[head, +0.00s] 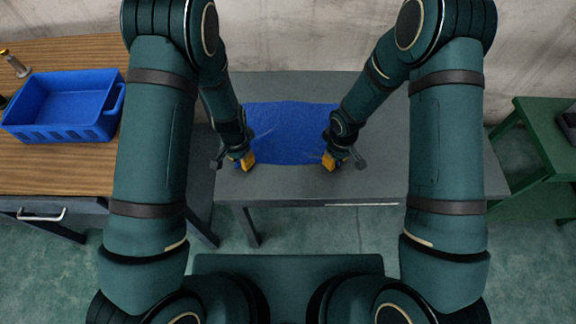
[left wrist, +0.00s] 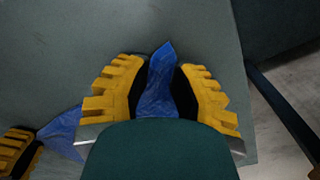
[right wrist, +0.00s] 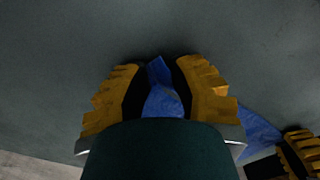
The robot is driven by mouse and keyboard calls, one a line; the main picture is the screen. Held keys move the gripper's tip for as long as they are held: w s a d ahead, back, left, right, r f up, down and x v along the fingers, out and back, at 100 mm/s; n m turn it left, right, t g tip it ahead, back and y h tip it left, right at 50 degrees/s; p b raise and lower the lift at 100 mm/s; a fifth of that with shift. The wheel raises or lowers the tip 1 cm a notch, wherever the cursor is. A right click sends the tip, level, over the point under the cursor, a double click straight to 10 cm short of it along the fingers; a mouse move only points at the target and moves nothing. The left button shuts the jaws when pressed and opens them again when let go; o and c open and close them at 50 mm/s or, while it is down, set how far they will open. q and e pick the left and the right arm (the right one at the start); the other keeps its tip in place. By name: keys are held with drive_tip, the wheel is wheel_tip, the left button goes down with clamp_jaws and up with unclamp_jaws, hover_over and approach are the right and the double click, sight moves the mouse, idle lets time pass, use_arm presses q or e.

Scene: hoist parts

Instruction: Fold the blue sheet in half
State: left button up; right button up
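The blue sheet (head: 288,125) lies on the grey table, spread between my two grippers, with faint creases running in from both sides. My left gripper (head: 242,163) is at its near left corner. In the left wrist view, a pointed bit of the sheet (left wrist: 160,85) is pinched between the yellow fingers. My right gripper (head: 334,160) is at the near right corner. In the right wrist view, its yellow fingers are closed around another bit of the sheet (right wrist: 162,95). The arms and grippers hide parts of the side edges.
The grey table (head: 400,170) is otherwise bare around the sheet. On the left, a wooden-topped bench (head: 60,170) carries a blue bin (head: 65,100) and a small brass-coloured part (head: 15,64). A green stand (head: 540,150) is at the right. A wall (head: 300,35) rises behind the table.

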use_arm(q)
drive_tip(key=shift+f, duration=0.15)
drive_tip(key=shift+c, duration=1.2)
use_arm(e)
drive_tip(key=shift+f, duration=0.15)
drive_tip(key=shift+c, duration=1.2)
use_arm(q)
clamp_jaws()
use_arm(e)
clamp_jaws()
use_arm(q)
drive_tip(key=shift+s, duration=0.1)
use_arm(e)
drive_tip(key=shift+s, duration=0.1)
